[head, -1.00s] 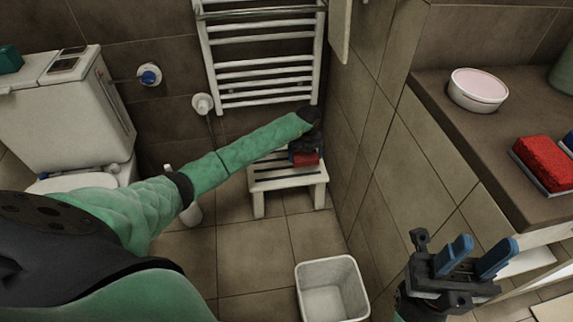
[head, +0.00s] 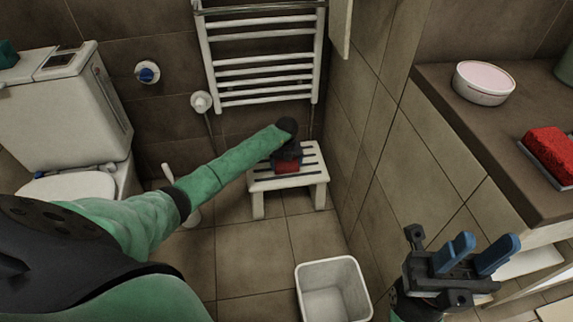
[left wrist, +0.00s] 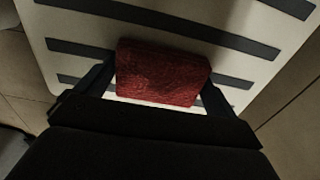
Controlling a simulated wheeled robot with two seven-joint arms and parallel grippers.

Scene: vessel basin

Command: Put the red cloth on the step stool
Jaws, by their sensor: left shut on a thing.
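The red cloth (head: 287,168) is a small folded block over the slatted top of the white step stool (head: 314,169). My left gripper (head: 288,158) is shut on it from above. In the left wrist view the cloth (left wrist: 162,73) sits between the two dark fingers, with the stool's pale slats (left wrist: 225,28) and dark gaps behind it. I cannot tell whether the cloth touches the stool. My right gripper (head: 474,255) is empty, its blue fingers apart, at the lower right, far from the stool.
A white bin (head: 332,290) stands on the floor in front of the stool. A towel radiator (head: 262,58) hangs behind it and a tiled wall is close on its right. The toilet (head: 65,130) is at left.

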